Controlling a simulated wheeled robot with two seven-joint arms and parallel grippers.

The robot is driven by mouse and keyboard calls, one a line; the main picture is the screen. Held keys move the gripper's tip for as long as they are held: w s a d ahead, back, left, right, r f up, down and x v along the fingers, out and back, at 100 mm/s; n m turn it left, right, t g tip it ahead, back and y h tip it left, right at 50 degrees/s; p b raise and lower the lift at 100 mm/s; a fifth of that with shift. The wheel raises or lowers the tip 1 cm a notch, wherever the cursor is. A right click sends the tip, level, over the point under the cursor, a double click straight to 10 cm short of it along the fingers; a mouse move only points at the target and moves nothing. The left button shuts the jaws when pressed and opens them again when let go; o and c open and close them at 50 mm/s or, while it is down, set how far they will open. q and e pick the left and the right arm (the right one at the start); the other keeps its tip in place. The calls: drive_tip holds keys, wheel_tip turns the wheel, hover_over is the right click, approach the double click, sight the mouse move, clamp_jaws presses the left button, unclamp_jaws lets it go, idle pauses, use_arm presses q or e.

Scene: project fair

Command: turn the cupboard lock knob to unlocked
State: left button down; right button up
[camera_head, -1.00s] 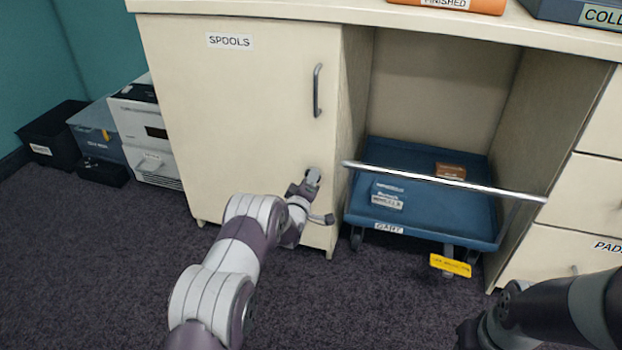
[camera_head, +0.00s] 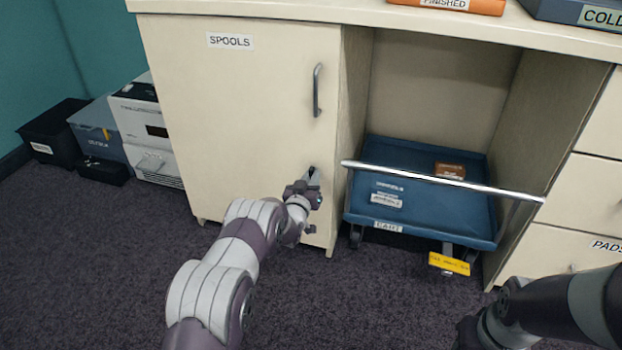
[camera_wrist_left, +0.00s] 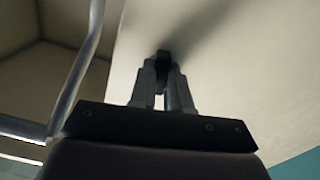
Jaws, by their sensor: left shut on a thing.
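The cream cupboard door (camera_head: 245,120) labelled SPOOLS is closed, with a grey vertical handle (camera_head: 317,90) near its right edge. My left gripper (camera_head: 313,176) is at the lower right of this door. In the left wrist view its fingers (camera_wrist_left: 163,75) are shut on the small dark lock knob (camera_wrist_left: 163,56) at the door face. The fingers cover most of the knob, and I cannot read its lock position. My right gripper (camera_head: 468,335) is low at the bottom right, dark and partly cut off; its jaws cannot be made out.
A blue cart (camera_head: 420,215) with a silver push bar (camera_head: 440,175) stands in the open bay right of the cupboard, close to my left gripper. A yellow tag (camera_head: 449,264) hangs at its front. Boxes and a white machine (camera_head: 150,135) stand left. Carpet in front is clear.

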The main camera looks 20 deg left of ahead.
use_arm(q)
drive_tip(key=shift+m, duration=1.1)
drive_tip(key=c, duration=1.1)
unclamp_jaws()
drive_tip(key=s+p, duration=0.2)
drive_tip(key=s, duration=0.2)
drive_tip(key=s+p, duration=0.2)
drive_tip(key=s, duration=0.2)
drive_tip(key=s+p, duration=0.3)
drive_tip(key=s, duration=0.1)
drive_tip(key=shift+s+a, duration=0.25)
drive_tip(key=shift+s, duration=0.1)
